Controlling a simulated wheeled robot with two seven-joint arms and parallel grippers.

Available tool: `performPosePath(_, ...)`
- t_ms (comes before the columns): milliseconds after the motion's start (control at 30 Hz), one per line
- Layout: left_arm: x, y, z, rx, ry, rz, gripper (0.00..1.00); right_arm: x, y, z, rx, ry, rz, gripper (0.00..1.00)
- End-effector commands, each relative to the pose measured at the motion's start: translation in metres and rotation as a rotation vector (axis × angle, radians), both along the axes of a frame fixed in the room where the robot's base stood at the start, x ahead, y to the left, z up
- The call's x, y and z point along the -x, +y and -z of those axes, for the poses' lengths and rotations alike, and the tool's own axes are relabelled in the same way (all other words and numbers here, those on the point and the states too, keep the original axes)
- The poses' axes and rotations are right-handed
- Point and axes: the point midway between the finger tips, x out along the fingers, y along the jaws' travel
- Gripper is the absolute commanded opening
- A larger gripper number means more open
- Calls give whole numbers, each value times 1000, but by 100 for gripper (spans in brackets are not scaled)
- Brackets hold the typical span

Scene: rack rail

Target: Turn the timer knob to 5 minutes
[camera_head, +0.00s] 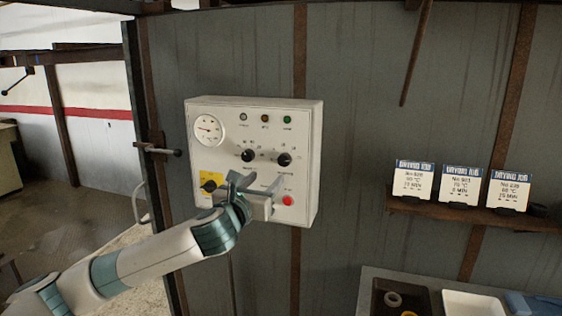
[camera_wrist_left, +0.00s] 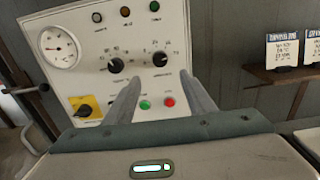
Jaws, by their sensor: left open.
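A white control box (camera_head: 254,122) on the grey wall carries two black knobs side by side. The left knob (camera_head: 248,155) and right knob (camera_head: 284,159) each have a printed scale; their labels are too small to read, so I cannot tell surely which is the timer. In the left wrist view the right knob (camera_wrist_left: 160,59) lies just beyond and between the fingertips, and the left knob (camera_wrist_left: 115,65) lies left of them. My left gripper (camera_head: 256,180) is open and empty, in front of the box below the knobs. My right gripper is not in view.
The box also has a round gauge (camera_head: 208,130), a yellow plate with a black switch (camera_head: 210,184), a red button (camera_head: 288,200) and small lamps on top. Drying job cards (camera_head: 460,186) stand on a shelf at right. A bench with trays (camera_head: 475,305) is below them.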

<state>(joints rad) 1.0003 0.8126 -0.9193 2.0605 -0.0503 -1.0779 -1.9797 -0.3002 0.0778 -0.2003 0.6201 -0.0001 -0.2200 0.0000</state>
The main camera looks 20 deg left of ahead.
Motion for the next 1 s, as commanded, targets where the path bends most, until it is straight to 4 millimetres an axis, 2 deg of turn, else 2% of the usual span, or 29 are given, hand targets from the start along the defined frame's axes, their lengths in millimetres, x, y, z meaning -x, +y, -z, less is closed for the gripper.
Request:
performPosePath(100, -20, -1, -3, 0, 2, -2, 50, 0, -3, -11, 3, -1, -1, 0)
performPosePath(600, -98, -4, -3, 1, 1, -2, 50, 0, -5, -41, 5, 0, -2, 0)
performPosePath(800, -120, -4, -2, 1, 1, -1, 50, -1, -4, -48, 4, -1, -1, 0)
performPosePath(1000, -131, -5, -1, 1, 0, 0, 50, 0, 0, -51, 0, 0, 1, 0)
